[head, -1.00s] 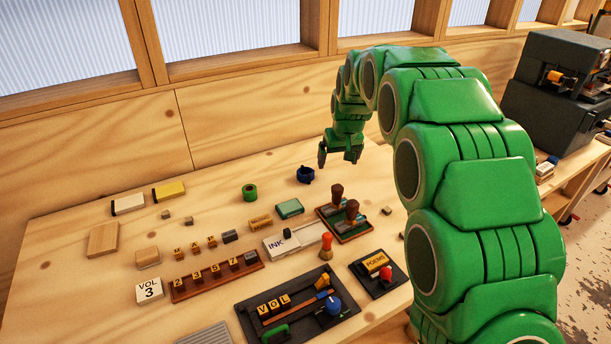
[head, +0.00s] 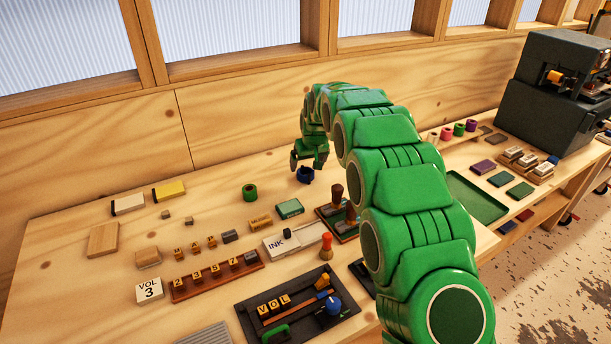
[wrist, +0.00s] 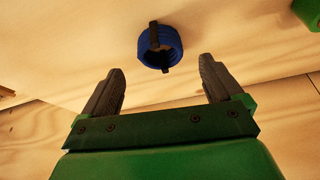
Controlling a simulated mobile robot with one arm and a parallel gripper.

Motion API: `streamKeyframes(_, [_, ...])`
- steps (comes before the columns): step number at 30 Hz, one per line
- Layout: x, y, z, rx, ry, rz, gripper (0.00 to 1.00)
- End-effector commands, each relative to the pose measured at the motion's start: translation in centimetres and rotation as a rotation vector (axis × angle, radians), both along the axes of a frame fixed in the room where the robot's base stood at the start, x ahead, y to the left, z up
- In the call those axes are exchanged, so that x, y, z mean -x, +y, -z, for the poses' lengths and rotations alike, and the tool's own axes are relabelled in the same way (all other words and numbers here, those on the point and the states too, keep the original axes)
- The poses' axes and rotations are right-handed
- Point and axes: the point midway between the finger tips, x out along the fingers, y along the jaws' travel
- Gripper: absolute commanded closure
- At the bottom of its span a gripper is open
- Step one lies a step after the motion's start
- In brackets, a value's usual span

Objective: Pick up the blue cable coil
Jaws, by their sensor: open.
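The blue cable coil (head: 305,175) lies on the wooden bench, right of a green roll. It also shows in the wrist view (wrist: 172,46), with dark ties on its ring. My gripper (head: 308,164) is just above and behind the coil in the head view and partly overlaps it. In the wrist view my gripper (wrist: 159,85) has its two grey fingers spread wide, with nothing between them. The coil appears beyond the fingertips, roughly centred between them, and apart from both.
The green roll (head: 250,193) stands left of the coil. A green box (head: 290,208) and dark-handled stamps (head: 338,193) sit in front of it. A green tray (head: 477,196) lies at the right. Bare bench lies behind and left of the coil.

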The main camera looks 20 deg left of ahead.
Motion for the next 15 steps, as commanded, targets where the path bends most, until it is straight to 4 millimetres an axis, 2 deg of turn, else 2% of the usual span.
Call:
streamKeyframes(5, [-0.1,0.2,1.0,0.001,0.002,0.0,0.07])
streamKeyframes(15, [-1.1,0.9,4.5,-0.001,-0.001,0.001,0.07])
